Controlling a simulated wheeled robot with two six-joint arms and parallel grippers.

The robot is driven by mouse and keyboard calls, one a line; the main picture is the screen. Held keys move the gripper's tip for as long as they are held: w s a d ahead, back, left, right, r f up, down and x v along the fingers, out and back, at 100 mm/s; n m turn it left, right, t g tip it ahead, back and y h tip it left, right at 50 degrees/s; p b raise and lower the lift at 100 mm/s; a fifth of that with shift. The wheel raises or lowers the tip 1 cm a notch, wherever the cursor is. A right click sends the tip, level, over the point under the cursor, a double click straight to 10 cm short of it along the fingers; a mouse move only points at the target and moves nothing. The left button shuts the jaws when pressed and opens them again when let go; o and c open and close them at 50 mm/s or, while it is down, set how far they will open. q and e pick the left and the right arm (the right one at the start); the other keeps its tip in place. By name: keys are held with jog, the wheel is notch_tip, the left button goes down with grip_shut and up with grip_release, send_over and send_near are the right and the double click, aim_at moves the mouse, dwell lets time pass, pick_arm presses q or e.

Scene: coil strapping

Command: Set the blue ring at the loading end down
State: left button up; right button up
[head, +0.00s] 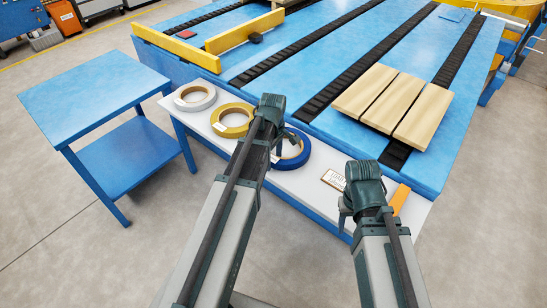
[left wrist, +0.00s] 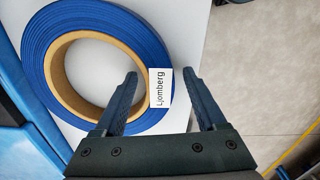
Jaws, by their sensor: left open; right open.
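The blue ring (head: 301,160), a coil with a tan inner core, lies flat on the white-topped bench (head: 301,187), partly hidden by my left gripper (head: 281,146). In the left wrist view the blue ring (left wrist: 40,58) fills the left side, with a white "Ljomberg" label (left wrist: 160,88) at its right edge. My left gripper (left wrist: 166,88) is open. One finger overlaps the ring's band and the other is outside the ring, with the label between them. I cannot tell whether they touch it. My right gripper (head: 346,212) is open over the bench's right part.
A yellow ring (head: 232,131) and a white ring (head: 195,104) lie left of the blue ring. A printed card (head: 334,180) and an orange strip (head: 400,199) lie to the right. Wooden boards (head: 392,103) rest on the blue conveyor table (head: 300,85). A blue side table (head: 90,98) stands left.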

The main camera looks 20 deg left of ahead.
pick_arm(q)
jog(key=shift+r, duration=0.15)
notch_tip(320, 180, up, 12)
jog(key=p, duration=1.2)
jog(key=s+d+m+y, duration=0.1)
jog(key=s+d+m, duration=1.5)
jog(key=m, duration=0.3)
jog(key=shift+s+d, duration=0.35)
jog(key=shift+s, duration=0.15)
